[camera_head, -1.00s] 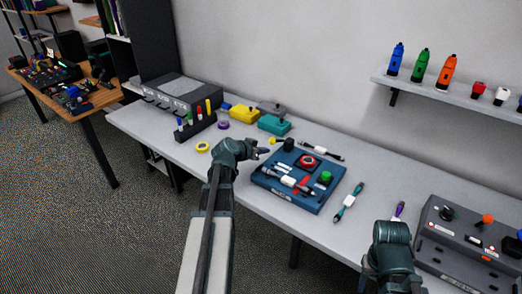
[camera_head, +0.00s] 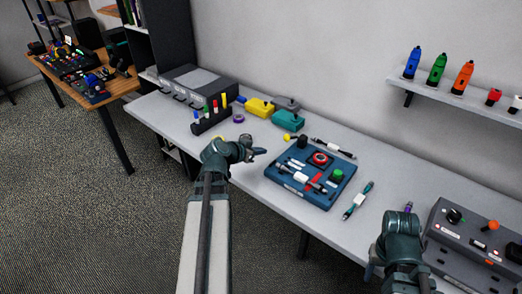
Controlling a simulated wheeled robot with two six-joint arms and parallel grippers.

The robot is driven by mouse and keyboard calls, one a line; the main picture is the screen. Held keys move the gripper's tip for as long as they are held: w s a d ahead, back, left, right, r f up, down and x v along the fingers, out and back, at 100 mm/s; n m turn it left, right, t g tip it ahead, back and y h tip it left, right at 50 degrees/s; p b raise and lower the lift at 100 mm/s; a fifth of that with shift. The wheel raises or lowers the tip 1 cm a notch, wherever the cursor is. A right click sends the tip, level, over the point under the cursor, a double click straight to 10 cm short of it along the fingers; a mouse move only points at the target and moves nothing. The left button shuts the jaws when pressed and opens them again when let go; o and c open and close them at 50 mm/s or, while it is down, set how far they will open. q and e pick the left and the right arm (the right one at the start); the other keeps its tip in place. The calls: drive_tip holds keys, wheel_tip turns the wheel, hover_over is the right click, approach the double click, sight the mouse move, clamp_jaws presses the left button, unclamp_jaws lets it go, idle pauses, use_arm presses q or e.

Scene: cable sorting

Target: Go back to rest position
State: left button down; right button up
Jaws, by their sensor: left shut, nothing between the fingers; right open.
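My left gripper (camera_head: 258,152) is shut and empty. It hangs over the front part of the grey table, left of the blue board. My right gripper (camera_head: 398,222) is at the table's front edge, left of the grey control box; its fingers are mostly hidden behind its wrist. The blue board (camera_head: 284,183) carries a red round button (camera_head: 320,158), a green button (camera_head: 337,175) and short cables. A teal-ended cable (camera_head: 358,200) lies right of the board, and a black-and-white cable (camera_head: 333,148) lies behind it.
The grey control box (camera_head: 455,210) stands at the right. A pen rack (camera_head: 212,122), a purple tape roll (camera_head: 239,118), and yellow (camera_head: 260,108) and teal (camera_head: 288,121) boxes stand at the back left. Carpet is free at the lower left.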

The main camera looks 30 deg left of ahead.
use_arm(q)
drive_tip(key=shift+d, duration=0.1)
idle(0.4)
